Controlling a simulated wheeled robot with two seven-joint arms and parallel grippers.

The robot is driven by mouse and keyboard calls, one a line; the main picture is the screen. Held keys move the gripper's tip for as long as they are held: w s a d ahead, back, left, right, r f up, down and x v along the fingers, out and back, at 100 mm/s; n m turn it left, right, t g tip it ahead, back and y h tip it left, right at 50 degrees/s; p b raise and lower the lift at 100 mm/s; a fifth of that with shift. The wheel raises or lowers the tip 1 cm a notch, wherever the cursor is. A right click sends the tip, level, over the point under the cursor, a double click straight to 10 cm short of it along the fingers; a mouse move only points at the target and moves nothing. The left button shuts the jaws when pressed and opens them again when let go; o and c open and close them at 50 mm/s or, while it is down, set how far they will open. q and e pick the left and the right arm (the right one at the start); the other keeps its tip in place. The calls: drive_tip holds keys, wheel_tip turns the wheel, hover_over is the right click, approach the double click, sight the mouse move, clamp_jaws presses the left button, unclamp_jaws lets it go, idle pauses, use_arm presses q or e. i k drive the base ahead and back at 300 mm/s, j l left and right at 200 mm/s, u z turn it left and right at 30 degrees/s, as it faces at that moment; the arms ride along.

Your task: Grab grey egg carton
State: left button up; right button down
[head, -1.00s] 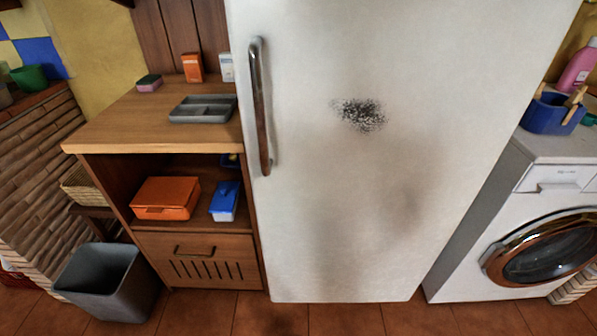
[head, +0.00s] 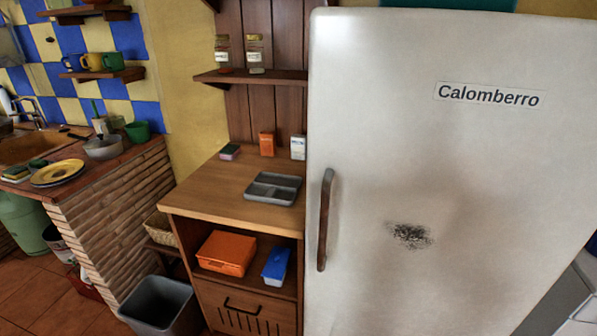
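I see nothing that is clearly a grey egg carton. A grey tray with compartments (head: 273,188) lies on the wooden top of the cabinet (head: 205,187), left of the fridge. The white fridge (head: 440,170) is shut, with its long handle (head: 325,220) on the left side of the door; its inside is hidden. Neither of my grippers is in view.
An orange box (head: 226,253) and a blue-lidded box (head: 275,264) sit on the cabinet shelf. A grey bin (head: 160,306) stands on the floor left of the cabinet. A brick counter (head: 110,215) with a sink and plates is at left.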

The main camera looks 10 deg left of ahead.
sight(277, 188)
drive_tip(key=i+j+z, duration=0.1)
drive_tip(key=j, duration=0.35)
drive_tip(key=i+j+z, duration=0.15)
drive_tip(key=j, duration=0.35)
drive_tip(key=i+j+z, duration=0.1)
drive_tip(key=i+j, duration=0.15)
drive_tip(key=j, duration=0.25)
drive_tip(key=i+j+z, duration=0.15)
drive_tip(key=j, duration=0.35)
drive_tip(key=j+z, duration=0.1)
drive_tip(key=j, duration=0.4)
